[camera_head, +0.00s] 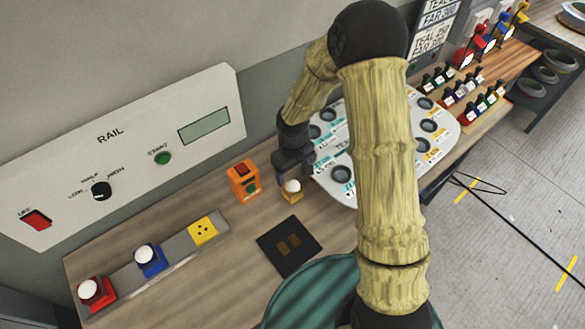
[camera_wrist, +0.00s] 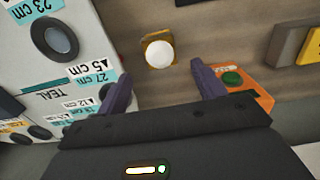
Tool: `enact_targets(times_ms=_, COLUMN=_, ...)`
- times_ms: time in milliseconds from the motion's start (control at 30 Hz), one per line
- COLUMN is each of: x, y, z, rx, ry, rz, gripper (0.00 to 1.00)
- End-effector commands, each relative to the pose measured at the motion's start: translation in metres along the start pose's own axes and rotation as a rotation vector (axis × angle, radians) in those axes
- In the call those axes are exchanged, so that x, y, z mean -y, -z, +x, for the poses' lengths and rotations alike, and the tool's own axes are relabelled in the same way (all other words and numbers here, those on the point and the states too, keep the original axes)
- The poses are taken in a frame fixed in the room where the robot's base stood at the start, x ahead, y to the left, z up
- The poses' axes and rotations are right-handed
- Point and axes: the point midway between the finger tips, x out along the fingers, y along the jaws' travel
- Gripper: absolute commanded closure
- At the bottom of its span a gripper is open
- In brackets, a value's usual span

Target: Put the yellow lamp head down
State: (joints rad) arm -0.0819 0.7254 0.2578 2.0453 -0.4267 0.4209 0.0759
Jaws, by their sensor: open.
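The yellow lamp head (camera_head: 291,190), a small yellow square base with a white dome, sits upright on the wooden bench between the orange box and the labelled white board. It also shows in the wrist view (camera_wrist: 158,52), just beyond my fingertips and between their lines. My gripper (camera_head: 293,172) is open and points down close above the lamp head. In the wrist view its two purple fingers (camera_wrist: 160,78) are spread, with nothing held between them. Whether a finger touches the lamp head cannot be told.
An orange box (camera_head: 243,182) stands close left of the lamp head, near one finger. The white board (camera_head: 336,181) lies close right. A black pad (camera_head: 289,246) lies in front. A grey rail (camera_head: 180,246) carries red and blue lamp heads and a yellow three-hole socket (camera_head: 203,231).

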Motion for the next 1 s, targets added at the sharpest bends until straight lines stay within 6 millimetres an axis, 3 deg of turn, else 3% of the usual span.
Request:
enact_targets(times_ms=200, x=0.0, y=0.0, z=-0.021, rx=0.0, ry=0.0, rz=0.001, gripper=0.31)
enact_targets(times_ms=833, x=0.001, y=0.0, z=-0.024, rx=0.0, ry=-0.001, rz=-0.001, gripper=0.31)
enact_targets(times_ms=1000, x=-0.007, y=-0.015, z=-0.042, rx=-0.015, ry=-0.017, rz=0.046, gripper=0.31)
